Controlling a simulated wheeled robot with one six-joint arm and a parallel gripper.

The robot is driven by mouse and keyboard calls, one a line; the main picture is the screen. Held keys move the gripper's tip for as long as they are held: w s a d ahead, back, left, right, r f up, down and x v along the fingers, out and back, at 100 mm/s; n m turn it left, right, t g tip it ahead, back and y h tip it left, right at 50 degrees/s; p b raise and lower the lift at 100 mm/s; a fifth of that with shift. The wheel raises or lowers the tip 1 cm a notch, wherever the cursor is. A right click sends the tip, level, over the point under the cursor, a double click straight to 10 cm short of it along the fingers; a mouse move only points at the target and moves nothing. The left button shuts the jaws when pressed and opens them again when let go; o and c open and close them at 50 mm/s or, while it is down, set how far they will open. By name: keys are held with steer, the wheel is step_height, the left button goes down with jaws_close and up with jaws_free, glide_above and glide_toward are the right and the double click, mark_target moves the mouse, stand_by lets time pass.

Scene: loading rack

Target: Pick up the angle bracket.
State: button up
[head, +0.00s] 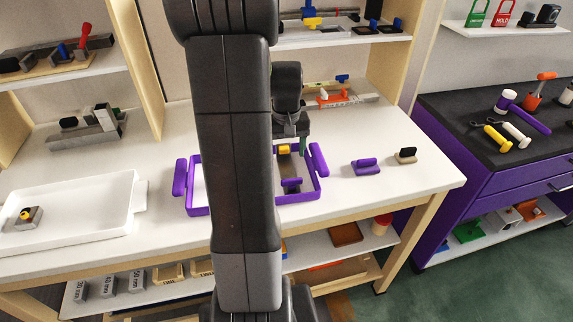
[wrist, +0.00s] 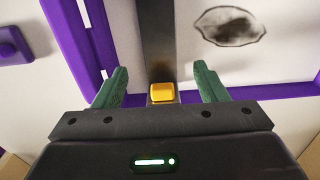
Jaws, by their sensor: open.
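A grey metal piece with a yellow block (wrist: 162,93) at its end, which looks like the angle bracket, lies inside the purple-rimmed tray (head: 300,197). The yellow block also shows in the head view (head: 284,149), at the far side of the tray. My gripper (wrist: 161,78) is open, with one green finger on each side of the yellow block and a gap on both sides. In the head view my gripper (head: 291,143) is over the tray's far rim, partly hidden by my arm. Whether it is level with the piece is unclear.
Another purple piece (head: 367,166) and a black-topped block (head: 406,156) stand to the right. A white tray (head: 90,232) is at left. My arm hides the tray's middle.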

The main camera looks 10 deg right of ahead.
mark_target(286, 167)
step_height(286, 167, down, 4)
steer(key=shift+f, duration=0.1)
steer(key=c, duration=1.2)
